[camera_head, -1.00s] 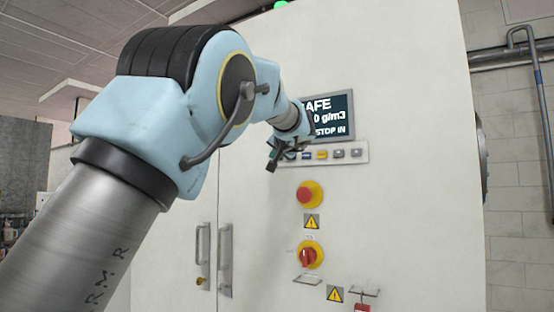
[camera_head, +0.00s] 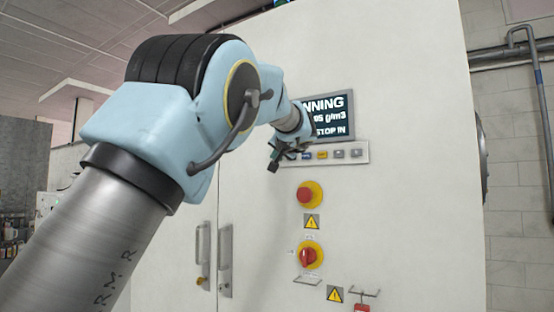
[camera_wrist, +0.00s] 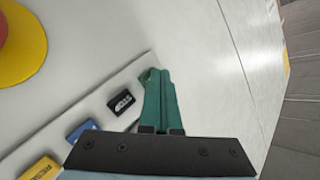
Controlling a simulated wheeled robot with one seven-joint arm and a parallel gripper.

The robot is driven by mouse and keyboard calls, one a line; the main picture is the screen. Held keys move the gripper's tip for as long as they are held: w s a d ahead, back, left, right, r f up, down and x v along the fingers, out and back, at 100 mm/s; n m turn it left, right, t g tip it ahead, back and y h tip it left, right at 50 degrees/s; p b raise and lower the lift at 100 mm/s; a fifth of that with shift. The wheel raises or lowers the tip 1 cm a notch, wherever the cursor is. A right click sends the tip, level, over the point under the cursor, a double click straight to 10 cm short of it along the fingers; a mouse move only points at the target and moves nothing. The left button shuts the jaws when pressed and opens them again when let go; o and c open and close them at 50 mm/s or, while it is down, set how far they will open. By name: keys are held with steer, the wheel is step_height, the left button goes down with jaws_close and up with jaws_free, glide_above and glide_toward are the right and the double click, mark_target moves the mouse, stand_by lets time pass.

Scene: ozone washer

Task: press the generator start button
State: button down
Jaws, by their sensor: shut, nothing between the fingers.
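My gripper (camera_head: 279,155) is at the left end of the button strip (camera_head: 359,153) on the white cabinet. In the wrist view its teal fingers (camera_wrist: 151,78) are shut together, empty, with their tips over the end of the strip beyond the black button (camera_wrist: 122,101). The start button is not clearly seen; the fingertips cover that end, and I cannot tell whether they touch it. A blue button (camera_wrist: 82,130) and a yellow button (camera_wrist: 42,167) follow along the strip. The display (camera_head: 328,117) above is partly hidden by my arm and reads "NNING" and "STOP IN".
Door handles (camera_head: 225,262) stick out at the lower left. Pipes (camera_head: 500,55) run on the wall to the right.

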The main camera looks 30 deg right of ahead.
steer(key=shift+s+a+b, duration=0.1)
steer(key=shift+a+b, duration=0.05)
steer(key=shift+b, duration=0.15)
steer(key=shift+s+a+b, duration=0.35)
steer(key=shift+a+b, duration=0.15)
steer(key=shift+b, duration=0.15)
steer(key=s+a+b, duration=0.1)
steer(key=a+b, duration=0.1)
steer(key=s+a+b, duration=0.1)
steer(key=a+b, duration=0.1)
steer(key=b, duration=0.1)
steer(key=shift+s+a, duration=0.2)
stand_by(0.6)
